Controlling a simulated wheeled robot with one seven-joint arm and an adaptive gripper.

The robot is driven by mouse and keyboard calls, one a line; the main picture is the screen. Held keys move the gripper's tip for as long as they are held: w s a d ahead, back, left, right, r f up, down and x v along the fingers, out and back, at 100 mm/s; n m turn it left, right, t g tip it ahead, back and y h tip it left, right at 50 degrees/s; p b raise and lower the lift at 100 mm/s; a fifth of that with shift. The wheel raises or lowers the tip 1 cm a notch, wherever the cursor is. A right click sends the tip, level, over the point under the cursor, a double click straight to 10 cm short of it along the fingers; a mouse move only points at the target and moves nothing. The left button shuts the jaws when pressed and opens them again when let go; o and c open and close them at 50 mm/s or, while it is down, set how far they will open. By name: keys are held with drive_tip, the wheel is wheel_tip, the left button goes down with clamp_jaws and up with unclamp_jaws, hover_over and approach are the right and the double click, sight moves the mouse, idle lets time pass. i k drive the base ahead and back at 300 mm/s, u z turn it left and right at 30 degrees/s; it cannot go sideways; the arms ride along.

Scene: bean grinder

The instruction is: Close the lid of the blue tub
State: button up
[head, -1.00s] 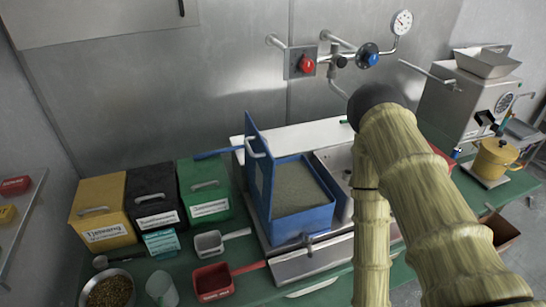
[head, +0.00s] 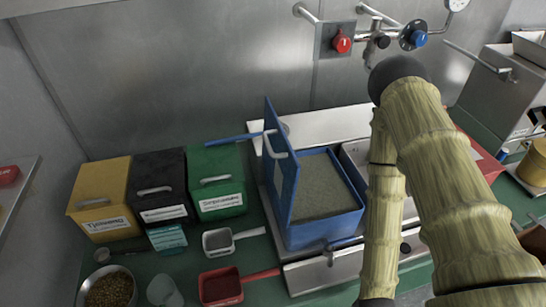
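The blue tub (head: 322,232) stands right of centre in the head view, filled with a grey-green material. Its blue lid (head: 279,180) stands open, nearly upright along the tub's left side, with a white handle (head: 273,145) near its top. My arm, in a straw-like yellow casing, bends to the right of the tub and runs down past the bottom edge. My gripper is out of the picture, so its state is hidden.
Yellow (head: 103,194), black (head: 158,184) and green (head: 214,176) bins stand left of the tub. Valves with red (head: 342,43) and blue (head: 415,38) knobs are on the wall behind.

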sight(282, 167)
drive_tip(key=z, duration=0.65)
drive_tip(key=k, duration=0.9)
